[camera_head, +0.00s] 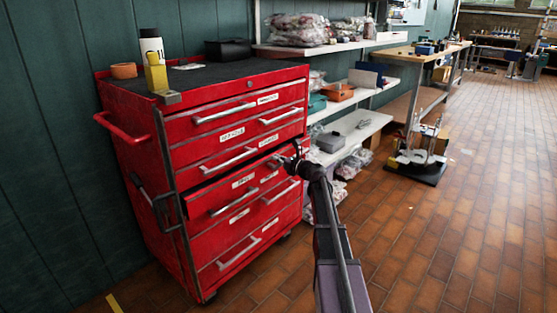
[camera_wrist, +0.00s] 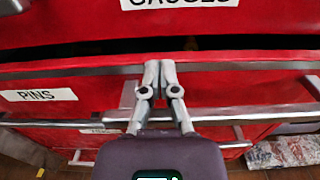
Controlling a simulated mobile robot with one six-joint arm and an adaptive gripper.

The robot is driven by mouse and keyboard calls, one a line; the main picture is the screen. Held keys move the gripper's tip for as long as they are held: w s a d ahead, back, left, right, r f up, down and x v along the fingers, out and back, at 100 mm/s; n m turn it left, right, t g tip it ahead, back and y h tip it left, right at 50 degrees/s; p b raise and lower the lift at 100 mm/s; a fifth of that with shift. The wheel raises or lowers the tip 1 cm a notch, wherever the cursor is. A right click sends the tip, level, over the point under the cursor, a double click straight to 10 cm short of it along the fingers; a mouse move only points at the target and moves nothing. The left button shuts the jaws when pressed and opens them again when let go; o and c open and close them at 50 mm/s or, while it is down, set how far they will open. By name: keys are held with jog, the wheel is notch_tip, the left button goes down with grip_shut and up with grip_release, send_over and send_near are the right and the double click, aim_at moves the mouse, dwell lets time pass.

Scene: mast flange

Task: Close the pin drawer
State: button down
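The pin drawer (camera_head: 222,199) is a red drawer in the middle of the red tool cabinet, standing out a little from its neighbours. A dark gap shows above its front. In the wrist view its front (camera_wrist: 90,75) carries a white PINS label (camera_wrist: 39,95) and a silver bar handle (camera_wrist: 245,111). My gripper (camera_head: 294,158) is at the right part of the drawer front. In the wrist view my gripper (camera_wrist: 159,66) has its fingers together, with nothing seen between them. The tips are at the drawer's upper edge; I cannot tell whether they touch it.
The GAUGES drawer (camera_wrist: 185,22) is directly above. Shelves with bags and boxes line the wall to the right.

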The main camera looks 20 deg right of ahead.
jog(key=shift+s+d, duration=0.1)
jog(key=shift+d, duration=0.15)
jog(key=shift+s+d, duration=0.25)
jog(key=shift+s, duration=0.4)
jog(key=v, duration=1.2)
jog(key=shift+s, duration=0.25)
jog(key=c, duration=0.6)
grip_release()
jog(key=shift+c, duration=0.2)
jog(key=n+h, duration=0.2)
jog(key=n, duration=0.2)
jog(key=d+f+n+t+h+b, duration=0.1)
jog(key=n+h, duration=0.1)
jog(key=n, duration=0.3)
jog(key=f+n+h+b, duration=0.1)
jog(key=n+h, duration=0.1)
jog(key=n, duration=0.2)
jog(key=shift+d+n+t+h, duration=0.3)
jog(key=shift+t+h, duration=0.1)
jog(key=shift+w, duration=0.1)
